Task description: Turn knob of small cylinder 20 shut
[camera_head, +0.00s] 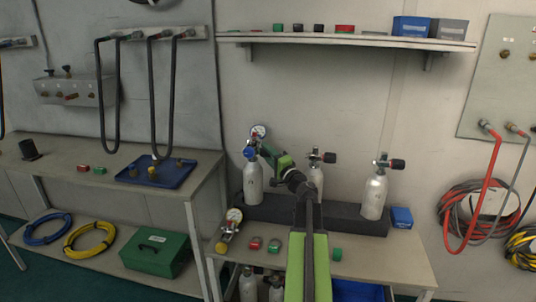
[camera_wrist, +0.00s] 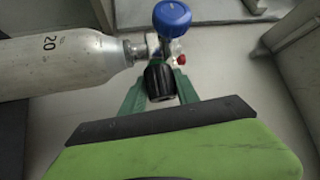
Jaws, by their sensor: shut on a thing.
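The small cylinder 20 (camera_head: 253,185) is pale grey and stands at the left end of a dark rack on the bench. In the wrist view its body (camera_wrist: 65,66) lies sideways with the number 20 on it. Its valve carries a blue round cap (camera_wrist: 172,17) and a black knob (camera_wrist: 158,78). My gripper (camera_wrist: 160,90) has its green fingers on both sides of the black knob and is shut on it. In the head view my gripper (camera_head: 272,156) is at the valve's right side, and the knob is hidden there.
Two more cylinders, one behind my arm (camera_head: 316,179) and one at the right (camera_head: 374,196), stand in the dark rack (camera_head: 345,214). A gauge (camera_head: 258,131) sits above cylinder 20. Another gauge with a brass fitting (camera_head: 228,230) and small coloured blocks lie on the bench (camera_head: 385,258).

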